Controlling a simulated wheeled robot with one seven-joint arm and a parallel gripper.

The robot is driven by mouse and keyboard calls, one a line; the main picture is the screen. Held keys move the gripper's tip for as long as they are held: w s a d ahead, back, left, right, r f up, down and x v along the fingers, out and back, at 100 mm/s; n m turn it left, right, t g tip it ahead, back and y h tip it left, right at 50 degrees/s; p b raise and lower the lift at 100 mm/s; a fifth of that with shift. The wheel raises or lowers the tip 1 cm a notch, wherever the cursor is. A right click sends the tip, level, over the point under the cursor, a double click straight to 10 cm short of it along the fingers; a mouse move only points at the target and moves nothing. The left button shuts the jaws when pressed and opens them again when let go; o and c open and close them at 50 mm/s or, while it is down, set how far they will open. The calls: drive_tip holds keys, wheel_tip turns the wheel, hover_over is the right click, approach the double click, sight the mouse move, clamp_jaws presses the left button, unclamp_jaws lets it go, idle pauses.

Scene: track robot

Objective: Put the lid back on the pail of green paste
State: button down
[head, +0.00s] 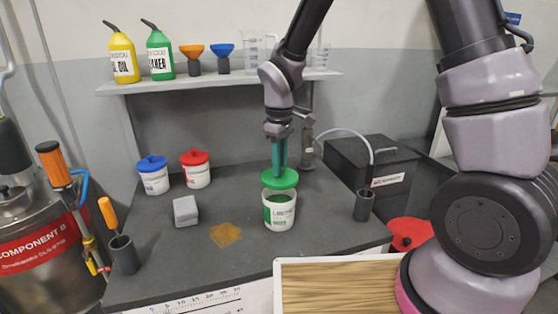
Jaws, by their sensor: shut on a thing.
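The white pail (280,214) with a green label stands upright on the dark bench, right of the middle, with its mouth uncovered. The green lid (284,181) is right above the pail's rim in the head view, roughly level and apart from the rim at the front. Whether it hovers over the mouth or sits somewhat behind it, I cannot tell. My gripper (279,163) points down and is shut on the lid from above.
A blue-lidded pail (153,178) and a red-lidded pail (197,172) stand at the back left. A grey block (185,211) and an amber patch (226,234) lie to the left. A dark cup (363,205) and a black box (372,168) stand to the right.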

sight(279, 179)
drive_tip(key=shift+f, duration=2.3)
drive_tip(key=shift+a+f, duration=0.1)
drive_tip(key=shift+f, duration=0.05)
idle(0.3)
drive_tip(key=shift+c, duration=0.7)
unclamp_jaws()
drive_tip(key=shift+r, duration=3.5)
clamp_jaws()
